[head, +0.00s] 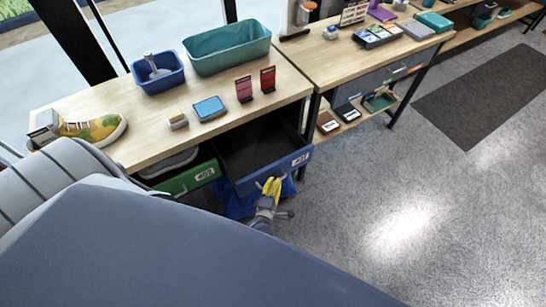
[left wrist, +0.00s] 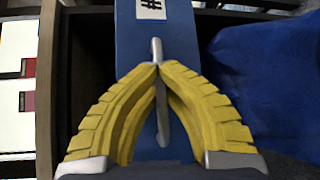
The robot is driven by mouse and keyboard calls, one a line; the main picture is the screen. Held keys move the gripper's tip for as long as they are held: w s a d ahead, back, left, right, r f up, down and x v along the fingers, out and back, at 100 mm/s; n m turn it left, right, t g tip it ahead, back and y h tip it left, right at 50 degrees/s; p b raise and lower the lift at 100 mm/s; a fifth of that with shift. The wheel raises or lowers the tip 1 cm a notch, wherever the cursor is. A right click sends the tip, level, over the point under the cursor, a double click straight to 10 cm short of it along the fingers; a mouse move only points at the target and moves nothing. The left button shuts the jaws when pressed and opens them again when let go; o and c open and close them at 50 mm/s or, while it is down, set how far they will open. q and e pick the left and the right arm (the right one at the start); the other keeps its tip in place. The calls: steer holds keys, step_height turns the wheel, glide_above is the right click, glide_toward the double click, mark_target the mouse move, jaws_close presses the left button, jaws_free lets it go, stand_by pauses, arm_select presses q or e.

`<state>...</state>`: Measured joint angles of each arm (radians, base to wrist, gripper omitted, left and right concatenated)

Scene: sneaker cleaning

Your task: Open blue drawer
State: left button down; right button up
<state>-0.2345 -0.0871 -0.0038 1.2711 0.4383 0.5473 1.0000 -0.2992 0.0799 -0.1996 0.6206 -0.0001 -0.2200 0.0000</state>
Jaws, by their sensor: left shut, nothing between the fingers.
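The blue drawer (head: 240,187) under the wooden table is pulled out, and its dark, empty-looking inside shows in the head view. Its blue front carries a white label and also shows in the left wrist view (left wrist: 135,35). The metal handle (left wrist: 157,48) runs along that front, seen past and between my yellow fingers. My left gripper (head: 271,186) is at the drawer front by the handle. In the left wrist view (left wrist: 160,66) its fingertips meet, with nothing held; I cannot tell whether they touch the handle. My right gripper is not in view.
A green drawer (head: 187,178) is left of the blue one, with a grey-lidded thing behind its front. Blue cloth or bag material (left wrist: 265,85) hangs beside the drawer. A sneaker (head: 92,130), blue tub (head: 158,78) and teal tub (head: 228,50) stand on the table.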

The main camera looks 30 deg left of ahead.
arm_select(q)
steer(key=shift+s+d+f, duration=0.1)
steer(key=shift+s+d, duration=0.6)
steer(key=shift+d, duration=0.35)
steer(key=shift+s+d, duration=0.7)
steer(key=shift+d, duration=0.35)
steer(key=c, duration=1.5)
jaws_free()
steer(key=shift+w, duration=0.1)
steer(key=v, duration=1.2)
steer(key=shift+o, duration=0.5)
